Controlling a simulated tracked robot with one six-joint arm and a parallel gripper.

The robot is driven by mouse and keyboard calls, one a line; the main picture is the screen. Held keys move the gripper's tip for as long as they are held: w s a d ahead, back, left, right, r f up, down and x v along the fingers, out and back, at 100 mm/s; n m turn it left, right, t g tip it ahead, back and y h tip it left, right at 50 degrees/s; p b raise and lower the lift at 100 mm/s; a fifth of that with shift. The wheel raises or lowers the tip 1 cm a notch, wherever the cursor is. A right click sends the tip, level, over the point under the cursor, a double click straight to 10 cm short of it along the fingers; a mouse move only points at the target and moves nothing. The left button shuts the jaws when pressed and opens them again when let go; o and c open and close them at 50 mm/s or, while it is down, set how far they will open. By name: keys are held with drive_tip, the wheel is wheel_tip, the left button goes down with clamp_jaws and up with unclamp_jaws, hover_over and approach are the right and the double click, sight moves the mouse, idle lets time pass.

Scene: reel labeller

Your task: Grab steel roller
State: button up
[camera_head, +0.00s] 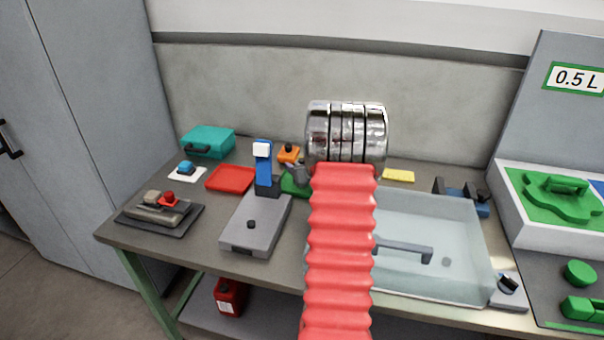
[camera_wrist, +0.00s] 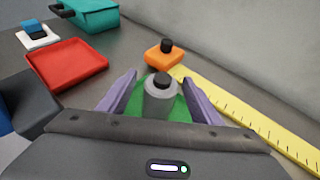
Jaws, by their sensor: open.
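In the wrist view a grey cylinder with a black knob on top, which I take for the steel roller (camera_wrist: 160,100), stands upright on a green base (camera_wrist: 178,108). My gripper (camera_wrist: 158,78) is open, with one purple finger on each side of the roller. A gap shows on both sides, and I cannot tell the exact height of the fingertips against it. In the head view, my red arm and shiny wrist hide most of this area. Part of the green base (camera_head: 293,186) shows left of the arm; the fingers cannot be made out clearly.
A red tray (camera_wrist: 66,68) and a teal case (camera_wrist: 92,14) lie to the left. An orange block with a black knob (camera_wrist: 162,54) stands just behind the roller. A yellow ruler (camera_wrist: 240,117) runs along the right. A blue post (camera_head: 264,172) rises close left of my arm; a clear bin (camera_head: 440,275) is right.

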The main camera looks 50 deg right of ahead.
drive_tip(key=shift+c, duration=0.2)
idle(0.3)
drive_tip(key=c, duration=1.4)
drive_tip(key=shift+r, duration=0.15)
wheel_tip(320, 180, up, 10)
drive_tip(key=shift+f, duration=0.1)
idle(0.3)
